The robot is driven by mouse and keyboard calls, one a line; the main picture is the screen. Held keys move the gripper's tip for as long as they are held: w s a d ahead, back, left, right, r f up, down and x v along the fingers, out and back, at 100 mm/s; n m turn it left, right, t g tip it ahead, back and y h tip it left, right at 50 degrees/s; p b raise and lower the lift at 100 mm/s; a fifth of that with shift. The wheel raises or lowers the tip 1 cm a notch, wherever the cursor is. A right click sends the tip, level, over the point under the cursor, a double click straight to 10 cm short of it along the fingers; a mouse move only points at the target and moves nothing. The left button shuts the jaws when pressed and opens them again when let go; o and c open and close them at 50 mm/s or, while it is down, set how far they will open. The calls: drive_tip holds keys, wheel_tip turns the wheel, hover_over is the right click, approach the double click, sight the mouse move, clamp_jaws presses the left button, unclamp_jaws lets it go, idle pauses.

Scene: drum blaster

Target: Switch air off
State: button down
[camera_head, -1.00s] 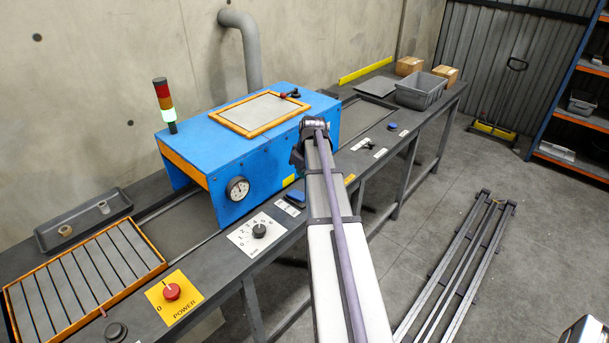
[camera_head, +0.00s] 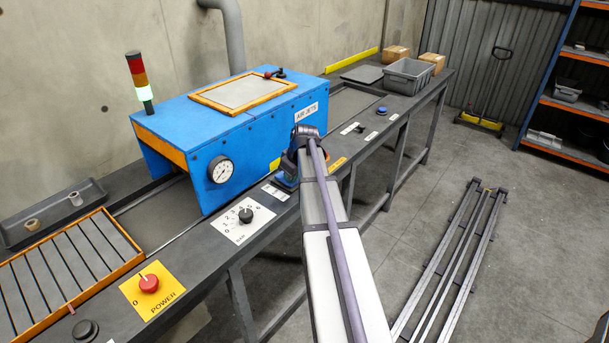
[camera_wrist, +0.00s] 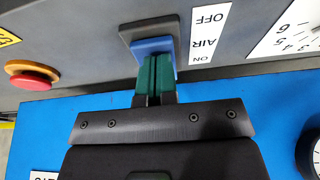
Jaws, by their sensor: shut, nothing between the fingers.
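The air switch is a blue rocker (camera_wrist: 152,46) in a dark square frame, close up in the wrist view. The label (camera_head: 275,192) also shows on the bench front in the head view. My gripper (camera_wrist: 156,60) is shut, its green fingertips together over the near part of the rocker. They look very close to it or touching; I cannot tell which. They hide part of the rocker, so its tilt is unclear. In the head view my arm partly hides this spot.
A numbered dial (camera_head: 246,215) and a red power knob (camera_head: 149,284) are left of the switch. The blue blaster housing (camera_head: 240,130) rises behind it. In the wrist view a red push button (camera_wrist: 31,76) is at left.

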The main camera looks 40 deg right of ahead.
drive_tip(key=shift+s+d+p, duration=0.2)
drive_tip(key=shift+d+p, duration=0.1)
drive_tip(key=shift+p, duration=0.1)
drive_tip(key=shift+w+a, duration=0.2)
drive_tip(key=shift+w, duration=0.05)
drive_tip(key=shift+w+a+r+p, duration=0.15)
drive_tip(key=shift+w+r+p, duration=0.2)
drive_tip(key=shift+w, duration=0.25)
drive_tip(key=shift+f, duration=0.1)
drive_tip(key=p+v, duration=0.2)
drive_tip(key=w+p+v, duration=0.1)
drive_tip(key=p+v, duration=0.1)
drive_tip(key=shift+s+a+r, duration=0.15)
drive_tip(key=shift+r, duration=0.25)
drive_tip(key=s+p+v, duration=0.2)
drive_tip(key=p+v, duration=0.6)
drive_tip(key=v, duration=0.1)
drive_tip(key=shift+d+f+p, duration=0.25)
drive_tip(key=shift+p, duration=0.05)
